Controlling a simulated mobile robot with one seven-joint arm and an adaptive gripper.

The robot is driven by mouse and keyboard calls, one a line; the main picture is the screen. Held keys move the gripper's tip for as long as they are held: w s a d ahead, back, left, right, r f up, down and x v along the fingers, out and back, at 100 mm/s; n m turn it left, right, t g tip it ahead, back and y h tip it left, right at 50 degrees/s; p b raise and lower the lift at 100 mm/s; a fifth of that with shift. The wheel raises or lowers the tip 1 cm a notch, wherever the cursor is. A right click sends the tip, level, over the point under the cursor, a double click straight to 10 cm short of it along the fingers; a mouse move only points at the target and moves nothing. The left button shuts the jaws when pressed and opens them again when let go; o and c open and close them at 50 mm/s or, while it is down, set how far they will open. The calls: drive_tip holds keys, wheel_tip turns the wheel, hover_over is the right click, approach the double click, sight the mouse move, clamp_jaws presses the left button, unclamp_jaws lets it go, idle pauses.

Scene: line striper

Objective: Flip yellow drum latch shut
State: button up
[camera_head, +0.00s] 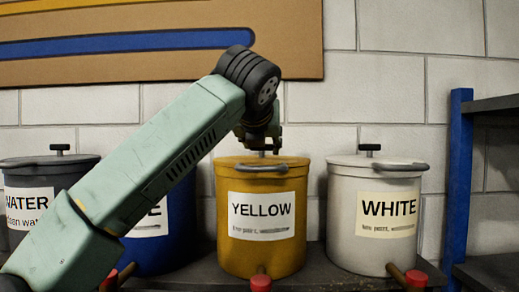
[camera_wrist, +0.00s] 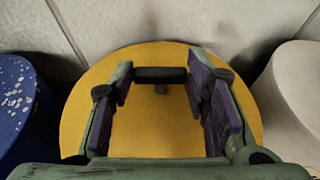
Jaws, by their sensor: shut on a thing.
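The yellow drum (camera_head: 262,255), labelled YELLOW, stands on the dark shelf. A grey bar-shaped latch (camera_head: 262,168) lies across the front of its rim. In the wrist view the yellow lid (camera_wrist: 160,130) fills the middle, with a dark T-shaped handle (camera_wrist: 160,75) on it. My gripper (camera_head: 262,146) is over the lid; in the wrist view my gripper (camera_wrist: 165,88) has its purple-padded fingers at both ends of the handle's crossbar, shut on it. In the head view my wrist hides most of the handle.
A white drum (camera_head: 372,250) stands close on the right, a blue drum (camera_head: 165,255) on the left, and a WATER drum (camera_head: 25,205) farther left. Red-capped taps (camera_head: 260,283) stick out in front. A blue rack post (camera_head: 458,180) stands at the right; a block wall is behind.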

drive_tip(key=shift+n+y, duration=0.5)
drive_tip(key=shift+y, duration=0.1)
drive_tip(key=o, duration=1.2)
drive_tip(key=shift+d, duration=0.1)
drive_tip(key=shift+c, duration=0.2)
drive_tip(key=v, duration=1.2)
drive_tip(key=shift+s+f, duration=0.1)
